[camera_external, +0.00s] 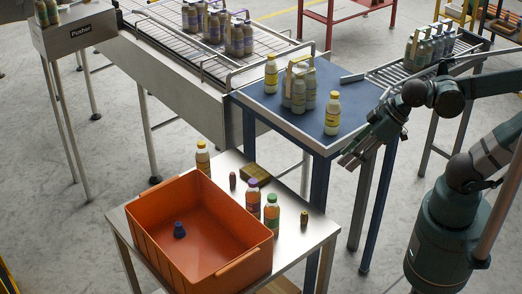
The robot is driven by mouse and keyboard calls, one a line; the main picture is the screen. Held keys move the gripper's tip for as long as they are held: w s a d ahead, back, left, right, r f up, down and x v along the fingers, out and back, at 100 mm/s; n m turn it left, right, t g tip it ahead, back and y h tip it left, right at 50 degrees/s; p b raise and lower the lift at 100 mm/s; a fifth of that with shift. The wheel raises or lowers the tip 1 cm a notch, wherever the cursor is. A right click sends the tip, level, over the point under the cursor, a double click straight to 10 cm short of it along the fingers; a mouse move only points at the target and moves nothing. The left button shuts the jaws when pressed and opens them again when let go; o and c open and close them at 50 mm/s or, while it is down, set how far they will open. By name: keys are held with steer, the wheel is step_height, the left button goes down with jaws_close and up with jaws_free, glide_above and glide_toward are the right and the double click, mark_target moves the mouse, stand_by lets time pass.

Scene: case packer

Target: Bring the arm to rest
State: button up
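My arm comes in from the right side of the external view. My gripper (351,160) hangs over the right edge of the blue table (290,112), pointing down and left. Its fingers look apart, with nothing visible between them. It is close to a yellow-capped bottle (332,114) on the blue table, but the two look apart.
On the blue table stand another yellow-capped bottle (271,75) and a bottle pack (298,88). An orange crate (160,237) holding a small blue object (179,230) sits on a steel table (308,226) with several bottles. Conveyors (175,42) carry more packs.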

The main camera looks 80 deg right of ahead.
steer(key=shift+f+b, duration=2.05)
steer(key=shift+f, duration=0.5)
